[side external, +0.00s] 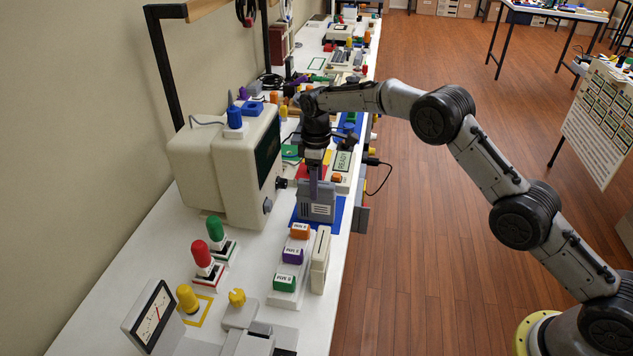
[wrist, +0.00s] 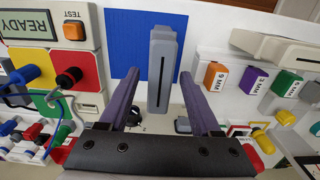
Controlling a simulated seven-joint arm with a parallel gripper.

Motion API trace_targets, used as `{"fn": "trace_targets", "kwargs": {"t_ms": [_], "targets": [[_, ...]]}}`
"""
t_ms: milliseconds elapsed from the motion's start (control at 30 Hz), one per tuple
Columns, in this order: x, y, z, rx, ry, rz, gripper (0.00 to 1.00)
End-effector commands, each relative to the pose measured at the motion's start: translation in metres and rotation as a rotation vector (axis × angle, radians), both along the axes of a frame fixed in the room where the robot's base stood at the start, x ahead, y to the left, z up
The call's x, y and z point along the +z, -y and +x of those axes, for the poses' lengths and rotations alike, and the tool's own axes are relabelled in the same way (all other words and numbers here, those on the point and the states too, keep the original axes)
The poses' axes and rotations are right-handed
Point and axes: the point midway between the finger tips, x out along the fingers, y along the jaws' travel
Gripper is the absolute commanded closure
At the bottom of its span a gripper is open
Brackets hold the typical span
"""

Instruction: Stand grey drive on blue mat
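The grey drive (side external: 317,211) stands upright on the blue mat (side external: 338,216) in the side view, its pale label facing the camera. My gripper (side external: 315,188) is just above it, pointing down, with a purple finger at the drive's top. In the wrist view the drive (wrist: 160,85) shows its narrow face with a dark slot, in front of the blue mat (wrist: 122,40). My open gripper (wrist: 159,72) has one purple finger on each side of the drive, with gaps visible. The drive's base is hidden in the wrist view.
A rack with orange, purple and green labelled blocks (side external: 291,257) and a cream upright case (side external: 320,262) stand close in front of the mat. A large beige monitor (side external: 225,170) stands to the left. The READY panel (side external: 343,162) is behind, with a black cable beside it.

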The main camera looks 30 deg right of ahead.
Motion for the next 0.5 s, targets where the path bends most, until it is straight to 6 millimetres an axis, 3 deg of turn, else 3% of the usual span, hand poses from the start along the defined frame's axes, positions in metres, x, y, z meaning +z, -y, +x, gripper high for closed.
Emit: {"fn": "trace_targets", "kwargs": {"t_ms": [267,500], "targets": [[0.003,0.0,0.0,0.0,0.001,0.0,0.36],[0.037,0.0,0.001,0.0,0.006,0.001,0.36]]}}
